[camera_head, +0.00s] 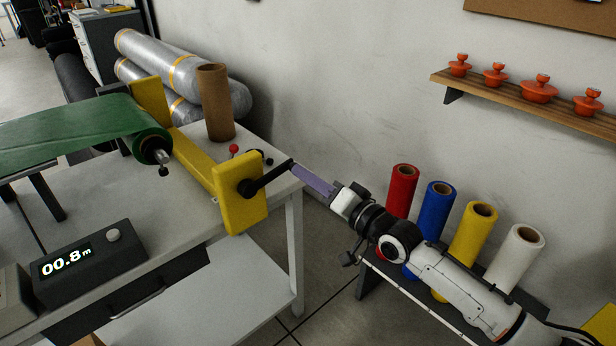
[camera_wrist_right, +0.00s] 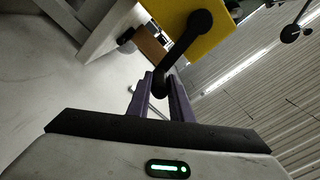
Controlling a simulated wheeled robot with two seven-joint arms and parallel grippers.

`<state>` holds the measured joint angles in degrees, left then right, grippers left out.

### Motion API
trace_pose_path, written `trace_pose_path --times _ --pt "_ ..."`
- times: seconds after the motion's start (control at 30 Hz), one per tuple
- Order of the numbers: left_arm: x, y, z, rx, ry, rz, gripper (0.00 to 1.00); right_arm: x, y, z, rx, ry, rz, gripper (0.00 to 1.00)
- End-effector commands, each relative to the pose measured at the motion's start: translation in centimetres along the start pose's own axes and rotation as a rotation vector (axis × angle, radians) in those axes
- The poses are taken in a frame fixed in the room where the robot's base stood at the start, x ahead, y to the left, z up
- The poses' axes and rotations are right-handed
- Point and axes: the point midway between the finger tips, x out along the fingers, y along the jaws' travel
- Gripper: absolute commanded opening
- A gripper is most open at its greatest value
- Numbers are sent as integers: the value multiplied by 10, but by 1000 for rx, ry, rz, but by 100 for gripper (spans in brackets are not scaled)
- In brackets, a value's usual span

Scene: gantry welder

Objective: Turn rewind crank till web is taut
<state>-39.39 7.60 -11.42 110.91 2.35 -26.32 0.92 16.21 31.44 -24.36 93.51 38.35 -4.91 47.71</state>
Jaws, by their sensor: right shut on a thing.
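The rewind crank (camera_head: 268,178) is a black arm on the outer face of a yellow stand (camera_head: 240,205) at the table's right end; its arm points up and right. It also shows in the right wrist view (camera_wrist_right: 187,42). My right gripper (camera_head: 297,168) comes in from the right, its purple fingers shut on the crank's black handle. In the right wrist view my right gripper (camera_wrist_right: 162,88) has the handle end between its fingertips. The green web (camera_head: 70,132) runs from the left onto a roll (camera_head: 152,143); its tautness is hard to judge. My left gripper is out of view.
A black meter (camera_head: 90,262) reads 00.8 m. A brown cardboard tube (camera_head: 216,103) stands on the table behind the stand. Red, blue, yellow and white rolls stand on a low bench (camera_head: 372,283) under my right arm. A wall shelf (camera_head: 520,95) holds orange-red pieces.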

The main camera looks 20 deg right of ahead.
Motion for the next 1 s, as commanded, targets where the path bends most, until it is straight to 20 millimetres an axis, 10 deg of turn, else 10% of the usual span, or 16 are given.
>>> trace_pose_path --times 0.77,0.8,0.9,1.0 --pt "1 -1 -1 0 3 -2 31 -2 14 11 21 -19 25 0" --pt "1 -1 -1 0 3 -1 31 -2 14 11 21 -19 25 21" --pt "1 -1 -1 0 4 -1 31 -2 13 10 22 -18 25 38" --pt "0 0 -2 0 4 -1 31 -2 11 9 22 -15 21 38"
